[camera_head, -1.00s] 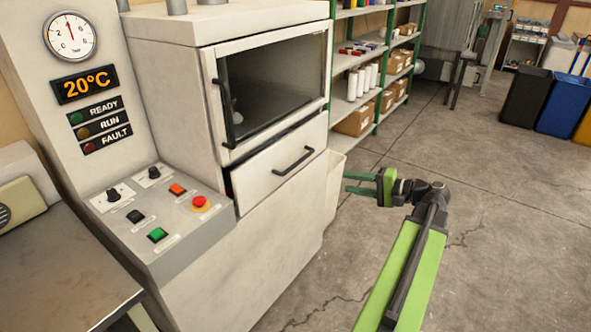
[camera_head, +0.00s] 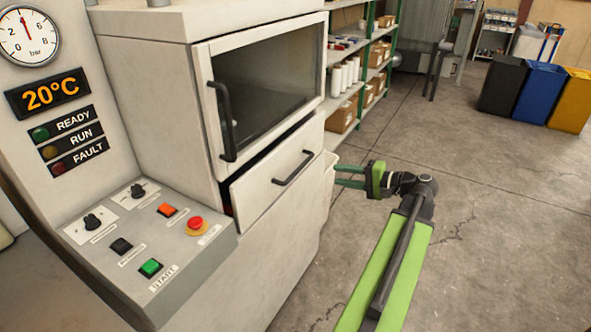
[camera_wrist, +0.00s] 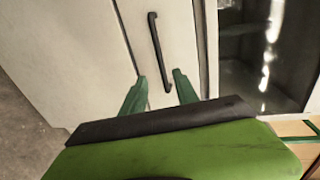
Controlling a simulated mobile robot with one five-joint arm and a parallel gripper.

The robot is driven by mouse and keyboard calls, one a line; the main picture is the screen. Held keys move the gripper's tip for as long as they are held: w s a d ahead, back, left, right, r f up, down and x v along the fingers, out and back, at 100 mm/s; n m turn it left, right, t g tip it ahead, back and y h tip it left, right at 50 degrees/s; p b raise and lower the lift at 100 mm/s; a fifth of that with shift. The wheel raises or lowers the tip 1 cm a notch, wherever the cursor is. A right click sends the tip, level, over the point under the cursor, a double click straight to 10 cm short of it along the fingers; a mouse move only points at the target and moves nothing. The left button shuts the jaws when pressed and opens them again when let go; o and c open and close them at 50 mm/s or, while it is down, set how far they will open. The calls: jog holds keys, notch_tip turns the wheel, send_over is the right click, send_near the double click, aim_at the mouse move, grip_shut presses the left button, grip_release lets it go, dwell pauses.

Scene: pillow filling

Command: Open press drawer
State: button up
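The press drawer (camera_head: 257,188) is a pale front below the press's glass door, with a black bar handle (camera_head: 294,168). It stands slightly out, with a dark gap along its top and left edges. My gripper (camera_head: 341,176) is to the right of the drawer, its green fingers pointing left toward the press. In the wrist view my gripper (camera_wrist: 158,85) has its two fingers apart with nothing between them. The drawer handle also shows there (camera_wrist: 159,52), just beyond the fingertips and roughly in line with the space between them.
The press's glass door (camera_head: 265,85) above the drawer is shut. The control panel (camera_head: 150,240) with buttons juts out at the left. A shelf rack (camera_head: 362,75) stands behind, and several bins (camera_head: 540,92) stand at the far right. The floor to the right is clear.

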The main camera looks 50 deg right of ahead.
aim_at(301, 169)
jog(key=b+x, duration=0.3)
jog(key=x, duration=1.3)
jog(key=shift+a, duration=0.1)
grip_shut()
dwell(0.6)
